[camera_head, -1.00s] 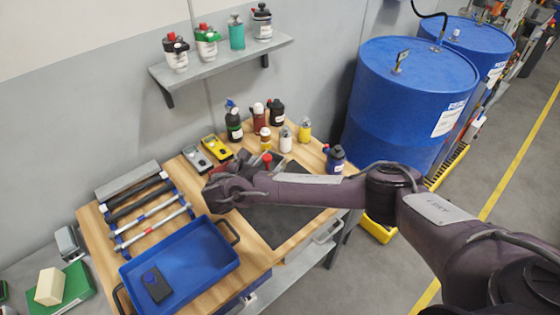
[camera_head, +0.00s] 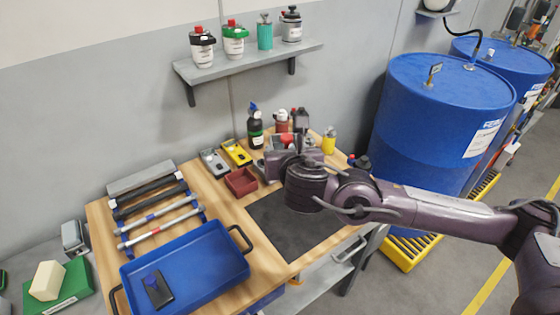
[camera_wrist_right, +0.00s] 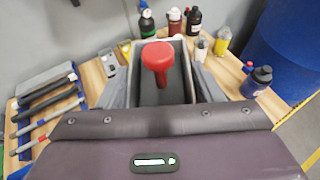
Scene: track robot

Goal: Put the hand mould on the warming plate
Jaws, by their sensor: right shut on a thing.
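In the wrist view a red-knobbed piece (camera_wrist_right: 158,62), which I take for the hand mould, stands knob up between the grey fingers of my right gripper (camera_wrist_right: 160,85). In the head view the gripper (camera_head: 287,150) is over the back of the bench, shut on this piece, whose red top (camera_head: 288,141) just shows. The wrist mostly hides its lower part, and I cannot tell whether it touches the bench. I cannot identify the warming plate for certain. My left gripper is out of view.
Bottles (camera_head: 255,128) stand behind the gripper. A dark red box (camera_head: 241,182) and grey and yellow devices (camera_head: 236,152) are left of it. A dark mat (camera_head: 290,225), mostly bare, lies in front. The blue tray (camera_head: 215,235) and barred rack (camera_head: 150,208) are further left.

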